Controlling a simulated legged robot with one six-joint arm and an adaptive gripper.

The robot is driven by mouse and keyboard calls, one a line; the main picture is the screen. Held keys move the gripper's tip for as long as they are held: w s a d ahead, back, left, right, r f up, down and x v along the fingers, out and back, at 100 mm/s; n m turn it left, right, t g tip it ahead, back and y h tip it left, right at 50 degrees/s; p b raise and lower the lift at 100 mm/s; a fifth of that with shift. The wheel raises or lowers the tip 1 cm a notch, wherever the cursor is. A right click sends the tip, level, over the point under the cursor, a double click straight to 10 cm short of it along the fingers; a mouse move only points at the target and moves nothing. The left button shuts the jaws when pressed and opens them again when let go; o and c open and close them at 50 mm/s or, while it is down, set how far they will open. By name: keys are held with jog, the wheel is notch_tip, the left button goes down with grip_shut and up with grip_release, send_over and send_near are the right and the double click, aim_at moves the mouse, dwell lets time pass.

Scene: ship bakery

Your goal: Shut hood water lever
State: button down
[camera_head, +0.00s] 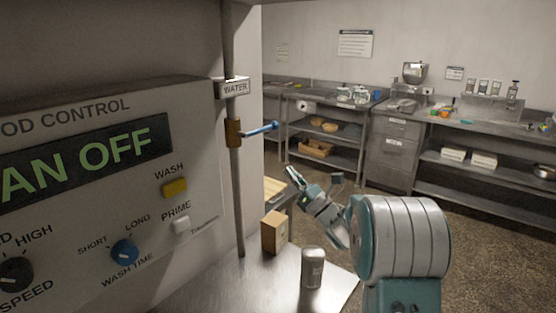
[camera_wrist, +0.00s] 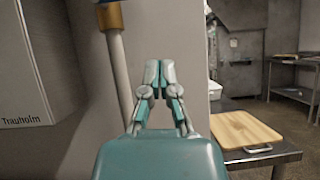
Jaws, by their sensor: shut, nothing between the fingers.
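The hood water lever (camera_head: 262,129) has a blue handle. It sticks out to the right, crosswise to the upright pipe (camera_head: 237,200), from a brass valve (camera_head: 233,133) below a WATER label (camera_head: 235,89). In the wrist view the brass valve (camera_wrist: 109,16) is cut off at the top left, above the pipe (camera_wrist: 120,75); the handle is mostly out of that view. My gripper (camera_head: 292,174) is shut and empty, below and to the right of the lever, apart from it. In the wrist view the fingertips (camera_wrist: 160,70) meet, right of the pipe.
The hood control panel (camera_head: 90,190) is at left, its display reading "AN OFF". A steel counter (camera_head: 270,290) below bears a cardboard box (camera_head: 274,232) and a grey canister (camera_head: 312,268). A cutting board (camera_wrist: 243,130) lies at right in the wrist view. Shelves (camera_head: 322,155) stand behind.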

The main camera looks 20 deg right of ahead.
jog(key=v, duration=0.2)
jog(key=shift+s+d+f, duration=0.2)
dwell(0.3)
